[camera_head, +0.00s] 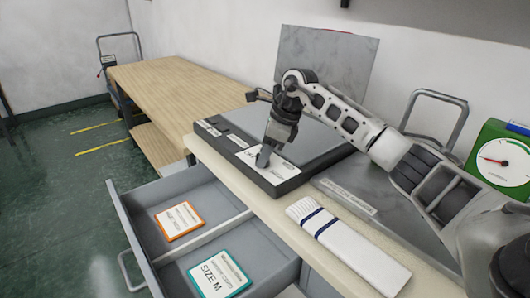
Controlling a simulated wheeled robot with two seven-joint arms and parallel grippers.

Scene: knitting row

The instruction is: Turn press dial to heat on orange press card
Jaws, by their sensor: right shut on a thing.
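The press (284,181) is a low dark box with a grey top plate, standing on the pale counter. White labelled panels run along its front edge. My right gripper (263,157) points down at the front panel and is shut on the press dial, which the fingers mostly hide. The dial's setting cannot be read. The orange press card (179,221) lies flat in the left compartment of the open drawer (133,225); its print is too small to read. My left gripper is not in view.
A folded white knit with blue stripes (365,255) lies on the counter. A green dial scale (500,160) stands at the right. A wooden bench (175,92) is behind, with a grey panel (335,65) upright behind the press.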

